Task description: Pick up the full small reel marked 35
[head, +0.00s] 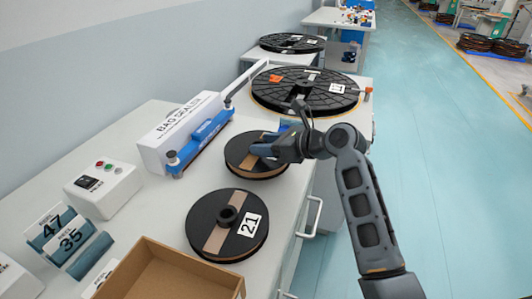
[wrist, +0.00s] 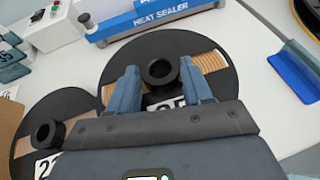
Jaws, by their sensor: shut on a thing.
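A small black reel (head: 243,165) with tan winding stands on the bench, behind the reel marked 21 (head: 228,238). In the wrist view the black reel (wrist: 122,62) shows a raised hub and a white label (wrist: 165,104), mostly hidden by my fingers, so I cannot read its number for sure. My gripper (head: 268,150) is over this reel. In the wrist view its two blue fingers (wrist: 158,78) sit on either side of the hub, shut on it. I cannot tell whether the reel is clear of the bench.
A bag sealer (head: 182,128) stands behind and left of the reel. A control box (head: 103,188), card holders marked 47 and 35 (head: 70,240), and an open cardboard box (head: 165,270) are at left and front. A large reel (head: 306,92) lies on the far bench.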

